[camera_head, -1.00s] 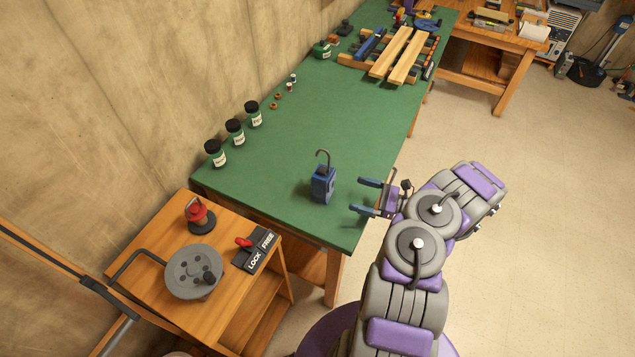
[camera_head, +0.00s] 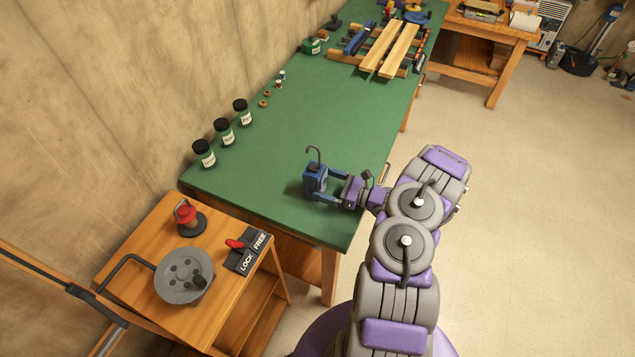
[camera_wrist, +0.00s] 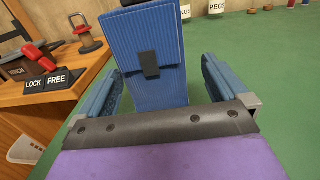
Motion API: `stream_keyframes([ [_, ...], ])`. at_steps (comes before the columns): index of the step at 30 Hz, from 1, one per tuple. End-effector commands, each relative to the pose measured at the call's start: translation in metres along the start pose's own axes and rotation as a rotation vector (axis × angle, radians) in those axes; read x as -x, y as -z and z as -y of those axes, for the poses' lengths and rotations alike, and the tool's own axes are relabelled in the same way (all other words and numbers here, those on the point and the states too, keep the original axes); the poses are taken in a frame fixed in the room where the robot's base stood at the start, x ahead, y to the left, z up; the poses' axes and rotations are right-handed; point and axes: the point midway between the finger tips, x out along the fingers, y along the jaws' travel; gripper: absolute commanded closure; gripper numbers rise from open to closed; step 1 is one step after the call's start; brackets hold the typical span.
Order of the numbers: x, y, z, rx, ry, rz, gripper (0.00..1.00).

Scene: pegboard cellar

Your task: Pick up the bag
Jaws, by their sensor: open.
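The bag (camera_head: 314,176) is a small blue upright block with a grey hooked handle, standing on the green bench top (camera_head: 290,120). In the wrist view the bag (camera_wrist: 155,88) shows a ribbed blue face with a dark clasp, and its top is cut off. My gripper (camera_head: 324,184) is open at the bag, reaching in from the right. In the wrist view its blue padded fingers (camera_wrist: 158,84) stand on either side of the bag. A gap shows on the right; on the left the finger looks very close. Whether either touches is unclear.
Three dark-capped jars (camera_head: 223,132) line the wall side of the bench. A wooden cart (camera_head: 135,235) with a grey reel (camera_head: 184,275) and a LOCK/FREE lever plate (camera_head: 248,253) stands at lower left. Planks (camera_head: 390,50) lie further back. The bench around the bag is clear.

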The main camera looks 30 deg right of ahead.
Motion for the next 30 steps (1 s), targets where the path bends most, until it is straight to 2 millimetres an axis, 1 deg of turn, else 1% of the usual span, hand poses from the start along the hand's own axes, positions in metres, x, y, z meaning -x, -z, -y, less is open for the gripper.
stream_keyframes([
  [5,-0.016,0.000,-0.003,0.002,-0.006,-0.001,0.00],
  [9,-0.035,0.002,0.000,-0.002,-0.007,0.000,0.00],
  [12,-0.046,0.002,0.002,-0.005,-0.004,0.003,0.00],
  [16,-0.053,0.001,0.002,-0.005,-0.003,0.003,0.00],
  [22,-0.053,0.000,0.002,-0.004,-0.002,0.003,0.00],
  [23,-0.054,0.000,0.002,-0.003,-0.002,0.003,0.02],
  [30,-0.055,0.000,0.000,-0.001,-0.002,0.001,0.25],
])
